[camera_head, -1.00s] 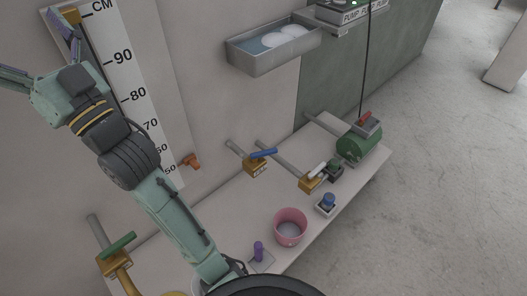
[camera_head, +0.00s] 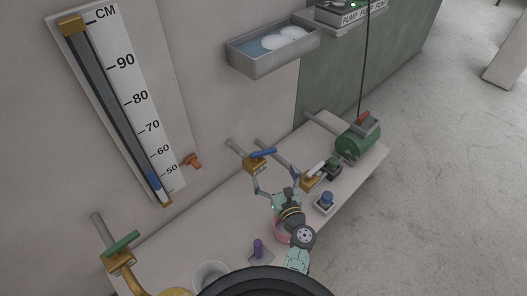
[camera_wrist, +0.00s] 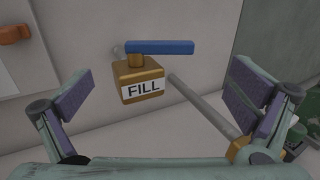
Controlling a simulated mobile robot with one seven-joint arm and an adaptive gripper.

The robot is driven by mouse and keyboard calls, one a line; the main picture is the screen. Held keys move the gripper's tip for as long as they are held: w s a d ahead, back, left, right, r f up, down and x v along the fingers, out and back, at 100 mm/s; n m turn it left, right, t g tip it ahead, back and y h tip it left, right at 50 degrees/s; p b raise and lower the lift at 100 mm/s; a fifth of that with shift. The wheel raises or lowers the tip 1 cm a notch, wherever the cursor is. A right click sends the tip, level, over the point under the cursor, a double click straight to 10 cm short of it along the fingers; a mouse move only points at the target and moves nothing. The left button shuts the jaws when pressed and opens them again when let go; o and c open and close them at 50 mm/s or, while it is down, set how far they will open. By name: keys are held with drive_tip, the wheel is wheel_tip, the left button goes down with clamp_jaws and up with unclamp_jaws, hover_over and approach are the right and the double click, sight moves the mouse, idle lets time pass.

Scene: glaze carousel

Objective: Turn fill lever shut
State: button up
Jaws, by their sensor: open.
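The fill lever (camera_head: 263,153) is a blue bar on top of a brass valve body (camera_head: 255,166), on a grey pipe from the wall. In the wrist view the lever (camera_wrist: 160,48) lies roughly level and points right from its pivot, above the valve's FILL label (camera_wrist: 143,88). My gripper (camera_head: 277,180) is open and empty just in front of the valve. In the wrist view my gripper (camera_wrist: 165,88) has its purple-padded fingers wide apart, one on each side of the valve. Neither finger appears to touch the lever.
A white-handled valve (camera_head: 312,175) stands close right of my gripper. A pink bucket (camera_head: 280,232) is partly hidden behind my arm. A green-handled valve (camera_head: 120,245) is at left, a green pump (camera_head: 358,142) at right. The gauge (camera_head: 117,105) shows a blue marker low down.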

sight(264, 154)
drive_tip(key=x, duration=1)
drive_tip(key=shift+w+a+p, duration=0.1)
drive_tip(key=shift+w+p, duration=0.1)
drive_tip(key=shift+p, duration=0.1)
